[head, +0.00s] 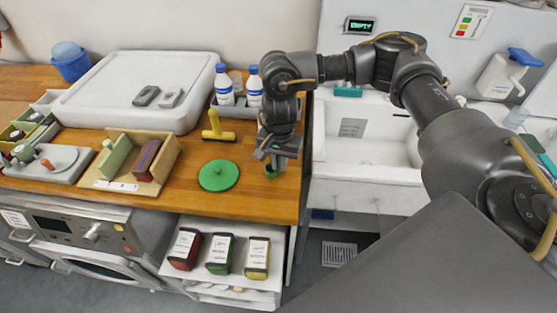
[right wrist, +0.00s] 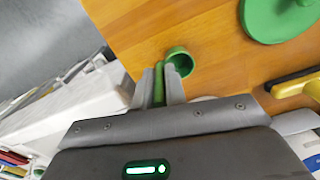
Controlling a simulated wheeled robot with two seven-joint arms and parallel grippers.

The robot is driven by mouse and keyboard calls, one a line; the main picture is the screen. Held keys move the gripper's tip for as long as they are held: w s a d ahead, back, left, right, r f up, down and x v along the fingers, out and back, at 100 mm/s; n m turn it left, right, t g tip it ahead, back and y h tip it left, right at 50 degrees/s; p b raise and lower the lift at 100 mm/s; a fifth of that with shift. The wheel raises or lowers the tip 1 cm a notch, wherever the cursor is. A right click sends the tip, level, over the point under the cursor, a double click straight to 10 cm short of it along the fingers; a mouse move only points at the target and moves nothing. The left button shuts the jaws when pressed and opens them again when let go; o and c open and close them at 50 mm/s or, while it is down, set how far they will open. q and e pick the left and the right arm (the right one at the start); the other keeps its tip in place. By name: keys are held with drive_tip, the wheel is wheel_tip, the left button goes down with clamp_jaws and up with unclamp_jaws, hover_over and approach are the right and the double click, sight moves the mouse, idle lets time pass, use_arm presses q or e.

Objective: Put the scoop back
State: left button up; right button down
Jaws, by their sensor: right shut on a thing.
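My right gripper (head: 274,160) points down over the right end of the wooden counter. It is shut on the green scoop (right wrist: 179,60). In the right wrist view the scoop's handle is between the two fingers (right wrist: 160,88) and its round cup sticks out just past the tips. In the head view only a bit of the scoop (head: 270,172) shows below the fingers. I cannot tell whether it touches the counter. A round green lid-like disc with a knob (head: 219,176) lies left of the gripper; it also shows in the right wrist view (right wrist: 275,20). My left gripper is not in view.
A yellow T-shaped tool (head: 214,125) and a tray with blue-capped bottles (head: 224,86) stand behind the disc. A wooden holder (head: 165,165) and a large white board (head: 130,100) are to the left. The counter (head: 240,205) ends beside a white sink (head: 360,170).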

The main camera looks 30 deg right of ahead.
drive_tip(key=shift+f, duration=0.15)
drive_tip(key=shift+f+b, duration=0.2)
drive_tip(key=shift+b, duration=0.1)
drive_tip(key=c, duration=1.4)
unclamp_jaws()
drive_tip(key=shift+c, duration=0.2)
drive_tip(key=shift+r, duration=0.15)
